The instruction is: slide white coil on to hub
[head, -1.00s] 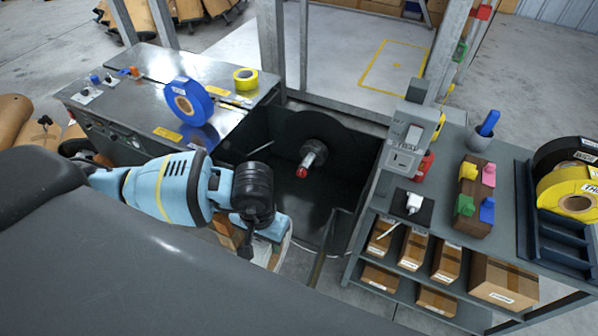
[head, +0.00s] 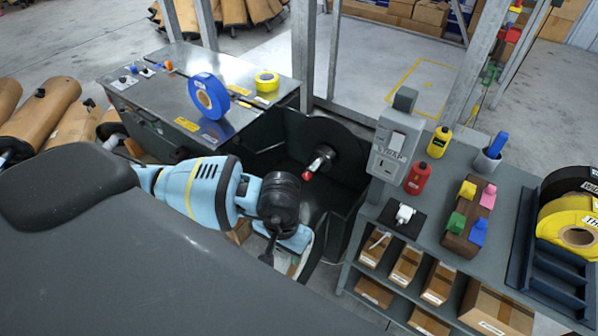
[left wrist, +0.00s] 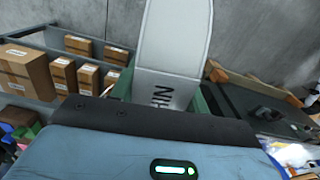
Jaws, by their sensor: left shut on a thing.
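My left gripper (head: 297,240) is low in front of the black machine bay in the head view. It is shut on the white coil (left wrist: 172,45), which stands up between the green fingers in the left wrist view and shows dark lettering. In the head view only a thin white edge of the coil (head: 312,262) shows; my arm hides the rest. The hub (head: 321,160) is a metal spindle with a red tip on the dark round plate, bare, up and right of my gripper. The coil is apart from it. My right gripper is not in view.
A blue roll (head: 208,97) and a yellow roll (head: 267,81) stand on the metal cabinet at left. At right, a grey shelf (head: 415,222) holds a control box (head: 393,148), bottles, coloured blocks and cartons. Metal posts rise behind the bay.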

